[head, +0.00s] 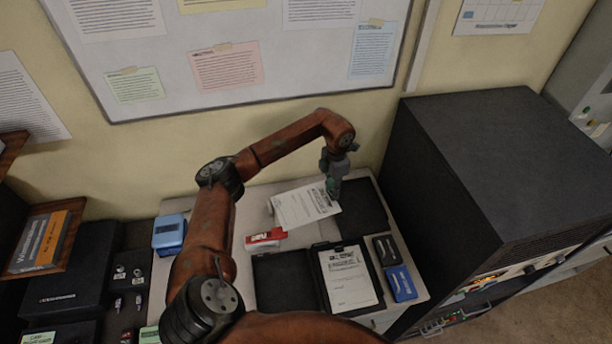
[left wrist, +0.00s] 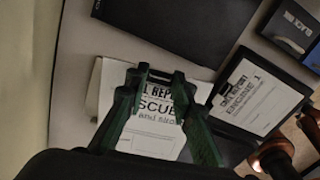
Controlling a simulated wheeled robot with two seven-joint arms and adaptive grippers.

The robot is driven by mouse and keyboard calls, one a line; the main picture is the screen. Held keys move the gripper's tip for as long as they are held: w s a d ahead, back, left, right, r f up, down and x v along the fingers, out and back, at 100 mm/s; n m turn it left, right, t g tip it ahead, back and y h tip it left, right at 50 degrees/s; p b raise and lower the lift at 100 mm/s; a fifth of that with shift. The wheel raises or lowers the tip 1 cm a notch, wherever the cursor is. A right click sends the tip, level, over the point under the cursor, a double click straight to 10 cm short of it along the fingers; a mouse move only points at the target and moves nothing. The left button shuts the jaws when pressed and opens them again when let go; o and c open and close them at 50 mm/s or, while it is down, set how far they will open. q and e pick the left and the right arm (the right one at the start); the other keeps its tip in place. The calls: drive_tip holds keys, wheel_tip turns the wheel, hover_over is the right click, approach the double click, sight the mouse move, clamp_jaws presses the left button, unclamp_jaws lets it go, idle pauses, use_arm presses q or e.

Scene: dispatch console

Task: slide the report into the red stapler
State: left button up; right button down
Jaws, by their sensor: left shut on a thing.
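The report (head: 300,206) is a white printed sheet held above the light desk, its lower left edge close to the red stapler. My left gripper (head: 334,188) is shut on the report at its right side. In the left wrist view the report (left wrist: 153,132) lies behind and between the green fingers (left wrist: 160,76), with large print partly covered. The red stapler (head: 265,238) has a white label and lies on the desk left of and below the sheet. I cannot tell whether they touch. The stapler does not show in the left wrist view. My right gripper is not in view.
An open black folder with a white sheet (head: 350,279) lies at the front of the desk. A blue box (head: 169,232) stands at the left, a black case (head: 387,250) and a blue case (head: 401,284) at the right. A tall black cabinet (head: 490,170) bounds the right side.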

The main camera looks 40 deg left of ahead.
use_arm(q)
drive_tip(key=a+f+n+p, duration=0.2)
drive_tip(key=a+f+n, duration=0.1)
drive_tip(key=a+n, duration=1)
drive_tip(key=shift+d+f+n+b, duration=0.15)
drive_tip(key=shift+f+n+b, duration=0.8)
drive_tip(key=shift+f, duration=0.8)
drive_tip(key=shift+d+f+n+b, duration=0.1)
drive_tip(key=shift+f+n+b, duration=0.45)
drive_tip(key=shift+f+b, duration=0.95)
drive_tip(key=shift+f, duration=0.2)
drive_tip(key=shift+a+f, duration=0.1)
drive_tip(key=shift+a, duration=0.15)
drive_tip(key=shift+s+a+p, duration=0.2)
drive_tip(key=shift+s+p, duration=0.1)
drive_tip(key=shift+p, duration=0.1)
drive_tip(key=shift+s+a, duration=0.3)
drive_tip(key=shift+s, duration=0.1)
drive_tip(key=shift+s+a+p, duration=0.2)
drive_tip(key=shift+s+p, duration=0.05)
drive_tip(key=shift+p, duration=0.1)
drive_tip(key=shift+s+a, duration=0.25)
drive_tip(key=shift+s, duration=0.05)
